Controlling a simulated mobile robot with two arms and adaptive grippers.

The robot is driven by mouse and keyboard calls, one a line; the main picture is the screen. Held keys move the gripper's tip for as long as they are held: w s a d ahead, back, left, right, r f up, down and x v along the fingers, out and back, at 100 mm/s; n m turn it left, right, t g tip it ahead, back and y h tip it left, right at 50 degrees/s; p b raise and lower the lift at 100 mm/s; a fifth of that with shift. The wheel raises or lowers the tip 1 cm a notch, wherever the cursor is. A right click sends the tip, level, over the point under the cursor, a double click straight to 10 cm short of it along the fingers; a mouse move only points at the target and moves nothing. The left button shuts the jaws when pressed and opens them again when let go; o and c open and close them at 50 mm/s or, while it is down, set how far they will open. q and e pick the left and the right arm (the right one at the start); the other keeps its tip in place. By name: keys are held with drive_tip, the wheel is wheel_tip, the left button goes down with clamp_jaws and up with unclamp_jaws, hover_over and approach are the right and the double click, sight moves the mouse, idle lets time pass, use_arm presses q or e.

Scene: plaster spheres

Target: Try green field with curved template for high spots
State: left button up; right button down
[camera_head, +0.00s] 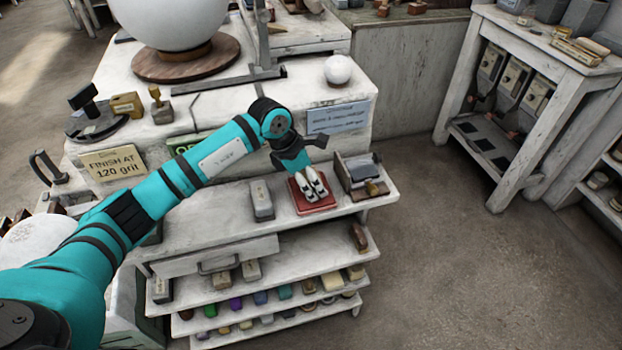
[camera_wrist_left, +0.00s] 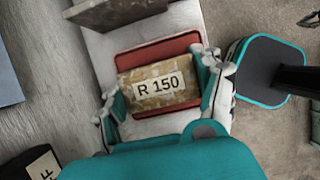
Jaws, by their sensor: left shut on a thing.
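My left gripper (camera_head: 309,184) points down over the red tray (camera_head: 318,208) on the top shelf of the bench front. In the left wrist view its fingers (camera_wrist_left: 160,88) are shut on a tan, mottled block marked R 150 (camera_wrist_left: 158,101), one finger at each end. The block lies over the red tray (camera_wrist_left: 158,50); I cannot tell whether it touches it. In the head view the gripper and arm hide the block. A large white sphere (camera_head: 172,14) sits on a round wooden base (camera_head: 187,64), cut off by the top edge. No green field shows on its visible part.
A grey block (camera_head: 262,200) stands left of the tray and a dark box (camera_head: 360,174) right of it. A small white ball (camera_head: 338,69) and a "Finish at 120 grit" sign (camera_head: 113,162) are on the bench. Floor at right is clear.

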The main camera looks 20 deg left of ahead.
use_arm(q)
drive_tip(key=shift+r+p, duration=1.75)
drive_tip(key=shift+r, duration=1.75)
drive_tip(key=shift+s+d+m, duration=0.2)
drive_tip(key=shift+s+m, duration=0.15)
drive_tip(key=shift+m, duration=0.15)
drive_tip(key=s+a+m+g+y+b, duration=0.2)
drive_tip(key=s+m+g, duration=0.5)
drive_tip(key=s+m, duration=1.4)
drive_tip(key=m+y+b, duration=0.1)
drive_tip(key=m, duration=0.1)
drive_tip(key=shift+r+m+y+b, duration=0.3)
drive_tip(key=shift+r+m+y, duration=0.05)
drive_tip(key=shift+m+y, duration=0.05)
